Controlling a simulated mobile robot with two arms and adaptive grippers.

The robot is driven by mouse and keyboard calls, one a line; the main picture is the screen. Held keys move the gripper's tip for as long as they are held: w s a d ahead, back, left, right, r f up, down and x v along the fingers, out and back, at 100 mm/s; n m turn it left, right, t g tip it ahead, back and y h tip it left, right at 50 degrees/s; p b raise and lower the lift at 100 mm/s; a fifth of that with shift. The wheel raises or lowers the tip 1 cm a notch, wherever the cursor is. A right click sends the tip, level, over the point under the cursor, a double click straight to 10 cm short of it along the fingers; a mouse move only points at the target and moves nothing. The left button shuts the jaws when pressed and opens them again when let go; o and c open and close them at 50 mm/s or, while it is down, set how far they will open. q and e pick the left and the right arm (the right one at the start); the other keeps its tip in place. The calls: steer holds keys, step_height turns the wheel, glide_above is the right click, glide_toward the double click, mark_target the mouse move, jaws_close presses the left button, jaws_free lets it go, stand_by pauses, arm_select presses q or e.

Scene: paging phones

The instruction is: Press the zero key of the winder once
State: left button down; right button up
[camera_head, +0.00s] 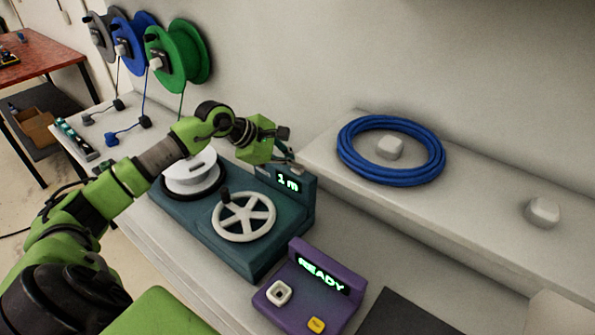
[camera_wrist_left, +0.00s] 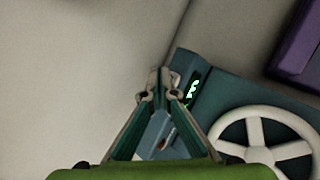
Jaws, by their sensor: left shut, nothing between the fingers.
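The winder (camera_head: 240,262) is a teal machine with a white drum, a white spoked handwheel (camera_head: 244,217) and a display (camera_head: 288,184) reading "1 m". The display also shows edge-on in the left wrist view (camera_wrist_left: 193,90). My left gripper (camera_head: 295,167) is shut and empty, pointing down at the top of the display housing. In the left wrist view its closed fingertips (camera_wrist_left: 158,84) lie over or close to the housing's edge; I cannot tell whether they touch it. I cannot make out the zero key; the gripper covers part of that area. My right gripper is not in view.
A blue cable coil (camera_head: 420,175) lies around a peg on the raised ledge (camera_head: 475,195). Grey, blue and green reels (camera_head: 190,55) hang on the wall.

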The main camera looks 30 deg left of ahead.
mark_target(295, 170)
arm_select(q)
steer(key=shift+f+b, duration=0.5)
steer(key=shift+b, duration=0.1)
stand_by(0.7)
stand_by(0.4)
steer(key=shift+r+p, duration=0.3)
steer(key=shift+r, duration=0.65)
steer(key=shift+r, duration=0.1)
steer(key=shift+r+p, duration=1.2)
steer(key=shift+r, duration=1.25)
steer(key=shift+f, duration=0.1)
